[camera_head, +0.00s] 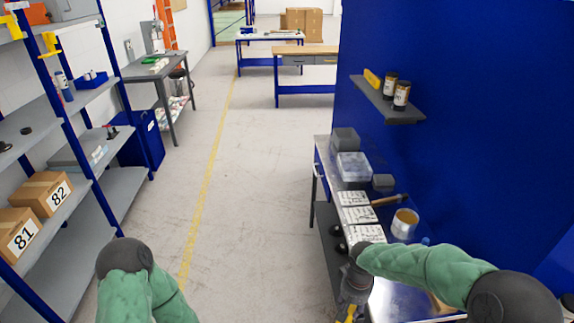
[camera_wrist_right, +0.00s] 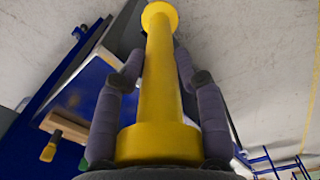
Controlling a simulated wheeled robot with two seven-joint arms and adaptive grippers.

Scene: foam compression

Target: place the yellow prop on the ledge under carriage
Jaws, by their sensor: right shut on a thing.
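The yellow prop (camera_wrist_right: 160,75) is a post with a round flange at the far end and a thicker round collar at the near end. My right gripper (camera_wrist_right: 152,85) has a finger on each side of its shaft and is shut on it. In the head view my right gripper (camera_head: 352,290) is at the bottom, beside the left edge of the workbench, and only a small yellow piece of the prop (camera_head: 350,314) shows below it. My left arm shows at the bottom left, but its gripper is out of view. I cannot make out a carriage or its ledge in either view.
The workbench (camera_head: 322,160) along the blue wall (camera_head: 450,80) holds grey boxes, a clear bin (camera_head: 354,166), printed sheets, a hammer and a can (camera_head: 404,224). A wall shelf (camera_head: 388,108) holds two jars. Shelving with boxes (camera_head: 42,193) stands left. The middle floor is clear.

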